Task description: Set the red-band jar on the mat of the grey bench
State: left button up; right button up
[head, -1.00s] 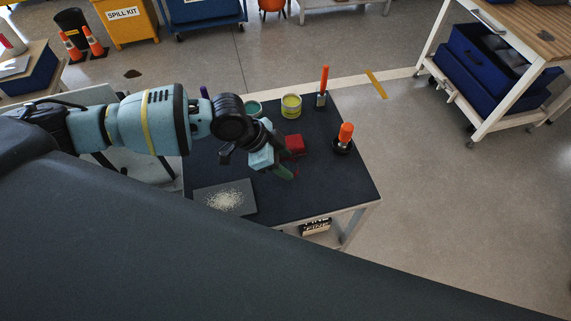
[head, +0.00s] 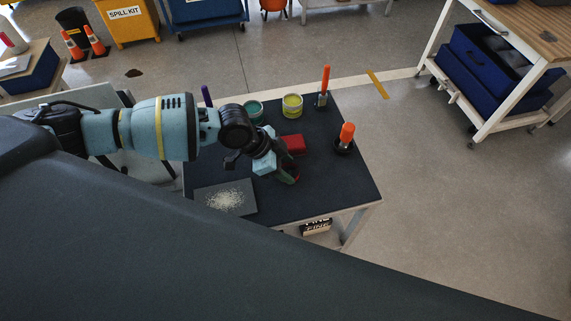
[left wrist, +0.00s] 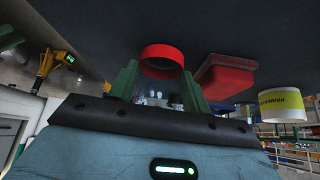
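My left gripper (head: 284,174) reaches in from the left, low over the dark-topped bench. In the left wrist view, which looks upside down, its two green fingers (left wrist: 160,82) stand apart. A red band (left wrist: 162,58), apparently the jar's, lies between and just past their tips. I cannot tell whether the fingers press on it. In the head view the fingers mostly hide the jar; only a bit of red shows there (head: 296,180). A grey mat (head: 203,201) with pale grains on it lies at the bench's front left. My right gripper is not in view.
A red box (head: 294,143) sits close behind the gripper. A green tin (head: 253,109), a yellow-banded can (head: 292,105) and two orange-handled tools (head: 324,88) (head: 345,137) stand along the back and right. The bench top (head: 335,190) is clear at front right.

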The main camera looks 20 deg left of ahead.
pick_arm(q)
jog(key=o, duration=0.4)
jog(key=shift+o, duration=0.2)
jog(key=shift+r, duration=0.2)
jog(key=v, duration=1.2)
jog(key=shift+p, duration=0.4)
